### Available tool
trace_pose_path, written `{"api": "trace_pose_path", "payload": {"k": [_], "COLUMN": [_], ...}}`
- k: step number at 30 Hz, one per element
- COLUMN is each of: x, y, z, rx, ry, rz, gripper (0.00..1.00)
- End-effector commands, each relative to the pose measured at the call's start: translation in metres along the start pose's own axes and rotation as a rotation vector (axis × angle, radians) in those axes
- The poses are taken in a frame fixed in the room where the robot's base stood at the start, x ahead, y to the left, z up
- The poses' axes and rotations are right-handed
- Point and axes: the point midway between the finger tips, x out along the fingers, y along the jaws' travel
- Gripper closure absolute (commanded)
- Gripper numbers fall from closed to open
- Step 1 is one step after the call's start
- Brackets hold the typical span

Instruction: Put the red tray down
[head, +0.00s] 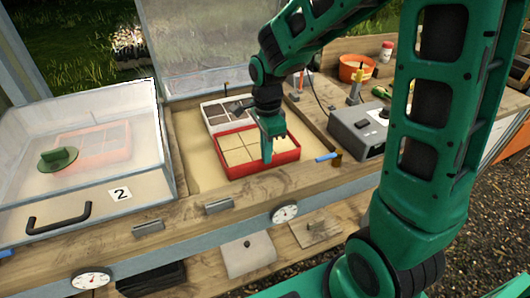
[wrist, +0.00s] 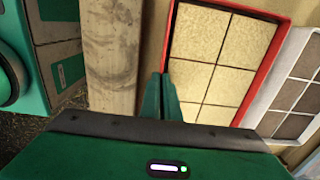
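The red tray (head: 236,171) has several square cells of pale tan material. It is over the sandy bed (head: 191,150) in the middle of the bench and looks level. My gripper (head: 267,157) reaches down at its front wall. In the wrist view the two fingers (wrist: 161,92) are close together with the wall of the red tray (wrist: 263,72) running between them, so they are shut on it. The fingertips are partly hidden. I cannot tell whether the tray's underside touches the bed.
A white tray (head: 205,107) with dark cells lies just behind the red tray. A clear-lidded frame marked 2 (head: 85,155) stands left, with a reddish tray inside. A grey box (head: 360,135) and a blue-handled tool (head: 327,157) are right. Bare bed shows left of the red tray.

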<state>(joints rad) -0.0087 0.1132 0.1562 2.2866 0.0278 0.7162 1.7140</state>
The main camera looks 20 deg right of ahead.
Motion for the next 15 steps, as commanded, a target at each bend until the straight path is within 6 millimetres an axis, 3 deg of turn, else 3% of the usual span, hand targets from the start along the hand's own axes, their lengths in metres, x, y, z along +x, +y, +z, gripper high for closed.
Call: {"api": "trace_pose_path", "payload": {"k": [3,6,15], "x": [0.0015,0.0018,0.0008], "y": [-0.0005,0.0000,-0.0002], "z": [-0.0001,-0.0003,-0.0010], "rx": [0.000,0.001,0.002], "ry": [0.000,0.000,0.000], "rz": [-0.001,0.000,0.000], "gripper": [1.00,0.79,0.79]}}
